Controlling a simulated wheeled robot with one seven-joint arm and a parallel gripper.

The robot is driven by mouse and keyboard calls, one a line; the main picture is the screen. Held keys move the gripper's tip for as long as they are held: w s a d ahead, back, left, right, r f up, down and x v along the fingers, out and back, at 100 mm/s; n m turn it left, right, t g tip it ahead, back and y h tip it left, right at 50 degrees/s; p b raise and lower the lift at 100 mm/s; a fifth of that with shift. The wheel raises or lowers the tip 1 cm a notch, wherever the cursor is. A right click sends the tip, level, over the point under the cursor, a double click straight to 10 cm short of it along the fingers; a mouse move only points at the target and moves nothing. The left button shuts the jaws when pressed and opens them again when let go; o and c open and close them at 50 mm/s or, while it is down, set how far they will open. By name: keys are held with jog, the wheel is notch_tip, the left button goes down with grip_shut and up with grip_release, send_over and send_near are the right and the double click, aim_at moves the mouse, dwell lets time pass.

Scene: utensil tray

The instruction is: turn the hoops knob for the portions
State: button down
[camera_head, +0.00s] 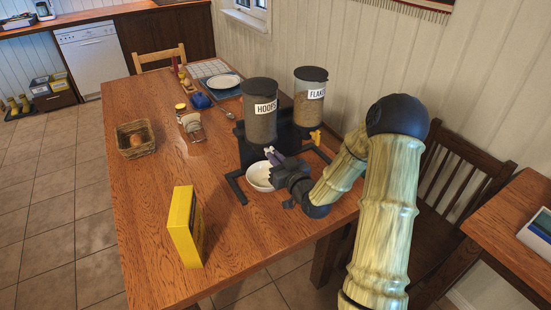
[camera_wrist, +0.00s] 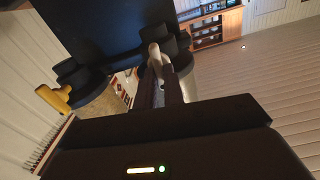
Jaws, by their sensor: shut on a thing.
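The cereal dispenser has two clear canisters on a dark stand. The left canister, labelled HOOPS (camera_head: 260,121), and the right one, labelled FLAKES (camera_head: 311,105), both hold cereal. My gripper (camera_head: 272,155) is at the front of the hoops side, above the white bowl (camera_head: 257,178). In the wrist view my gripper (camera_wrist: 163,75) has its fingers shut on the pale hoops knob (camera_wrist: 154,52), below the dark dispenser body. The fingers partly hide this knob. The yellow flakes knob (camera_head: 315,137) stands apart to the right; it also shows in the wrist view (camera_wrist: 52,98).
A yellow box (camera_head: 184,227) stands at the table's near side. A wicker basket (camera_head: 130,148) with a round brown item is at left. A glass jar (camera_head: 192,128) and a plate (camera_head: 223,81) are farther back. The table between box and basket is clear.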

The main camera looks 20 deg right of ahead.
jog(key=shift+w+d+f+m+p, duration=0.15)
jog(key=shift+m+p, duration=0.95)
jog(key=shift+m, duration=3.1)
jog(key=shift+s+d+f+m+p, duration=0.15)
jog(key=shift+m+p, duration=0.9)
jog(key=shift+m, duration=3.15)
jog(key=shift+w, duration=0.1)
jog(key=c, duration=1.5)
grip_release()
